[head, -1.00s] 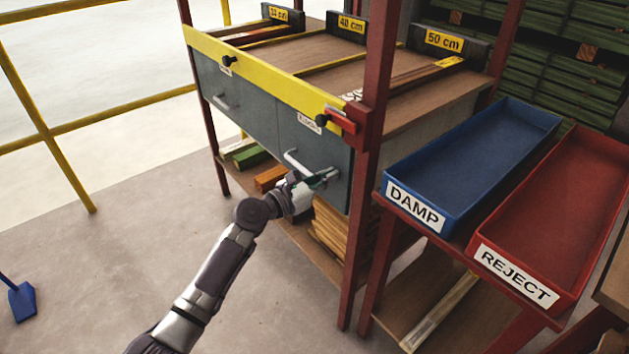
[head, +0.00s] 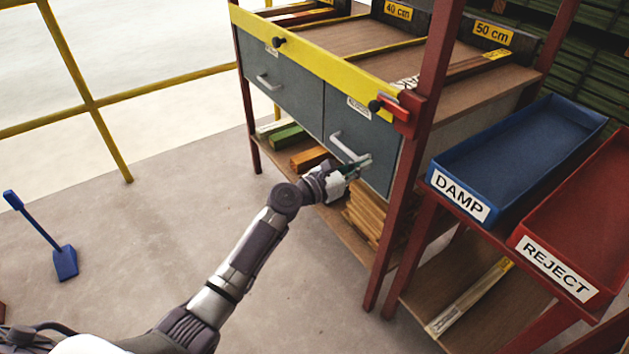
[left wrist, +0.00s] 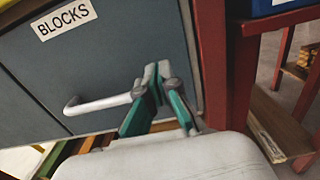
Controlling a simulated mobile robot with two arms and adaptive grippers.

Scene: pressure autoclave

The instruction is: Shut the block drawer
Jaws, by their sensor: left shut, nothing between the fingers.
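The block drawer (head: 359,136) is the grey right-hand drawer front under the yellow rail. It sits flush with the drawer to its left. In the left wrist view its label reads BLOCKS (left wrist: 64,19), and its pale bar handle (left wrist: 98,102) ends beside my fingers. My left gripper (head: 366,162) is at the right end of the handle, in front of the drawer face. In the left wrist view the gripper (left wrist: 151,78) has its green-sided fingers together with nothing between them. I cannot tell whether the fingertips touch the drawer face. My right gripper is not in view.
A left drawer (head: 283,88) is beside it. A red post (head: 410,165) stands close to the right of my gripper. Blue DAMP (head: 518,150) and red REJECT (head: 575,215) trays are farther right. Wood blocks (head: 308,157) lie on the shelf below. The floor at left is mostly clear.

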